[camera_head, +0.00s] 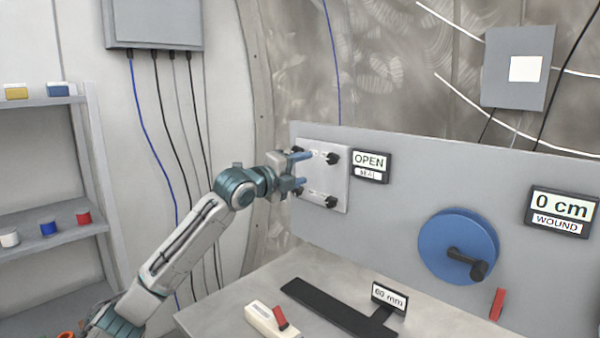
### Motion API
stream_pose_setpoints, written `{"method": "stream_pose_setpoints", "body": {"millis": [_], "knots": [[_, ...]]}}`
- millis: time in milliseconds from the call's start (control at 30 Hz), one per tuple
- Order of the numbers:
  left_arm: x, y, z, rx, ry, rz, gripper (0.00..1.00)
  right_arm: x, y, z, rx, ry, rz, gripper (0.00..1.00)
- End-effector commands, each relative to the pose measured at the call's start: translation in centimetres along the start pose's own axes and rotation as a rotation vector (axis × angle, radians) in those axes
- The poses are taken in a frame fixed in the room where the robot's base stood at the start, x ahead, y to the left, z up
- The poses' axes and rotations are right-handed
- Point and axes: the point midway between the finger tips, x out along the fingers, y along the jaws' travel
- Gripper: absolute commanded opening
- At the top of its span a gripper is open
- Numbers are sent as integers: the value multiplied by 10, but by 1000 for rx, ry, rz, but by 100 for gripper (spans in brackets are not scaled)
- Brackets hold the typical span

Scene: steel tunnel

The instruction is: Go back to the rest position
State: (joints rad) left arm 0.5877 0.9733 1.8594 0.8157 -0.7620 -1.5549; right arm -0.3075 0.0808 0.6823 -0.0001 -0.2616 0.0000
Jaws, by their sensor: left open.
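My left gripper (301,171) is open, with its two blue fingers pointing right in front of a light square plate (338,178) on the grey panel. The plate has black knobs at its corners, and the gripper covers part of its left side. I cannot tell whether the fingers touch the plate or a knob. My left arm reaches up to it from the lower left. My right gripper is not in view.
The upright panel (400,205) carries an "OPEN SEAL" sign (370,166), a blue wheel with a black crank (450,240) and a "0 cm WOUND" display (561,211). On the bench (235,300) lie a black T-shaped piece (325,306) and a white block with a red lever (262,319). Shelves (50,233) stand left.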

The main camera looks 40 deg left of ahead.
Motion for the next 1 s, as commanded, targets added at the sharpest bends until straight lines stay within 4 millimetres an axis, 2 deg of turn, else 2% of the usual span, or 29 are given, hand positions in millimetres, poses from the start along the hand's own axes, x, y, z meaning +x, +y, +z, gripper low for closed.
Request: {"method": "stream_pose_setpoints", "body": {"millis": [467,567,800,1000], "knots": [[0,-2,0,0,0,-1,55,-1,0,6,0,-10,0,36],[0,-13,3,0,0,-1,55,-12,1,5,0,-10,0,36],[0,-55,14,0,0,-1,55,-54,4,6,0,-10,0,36],[0,-76,19,0,0,-1,55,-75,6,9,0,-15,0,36]]}}
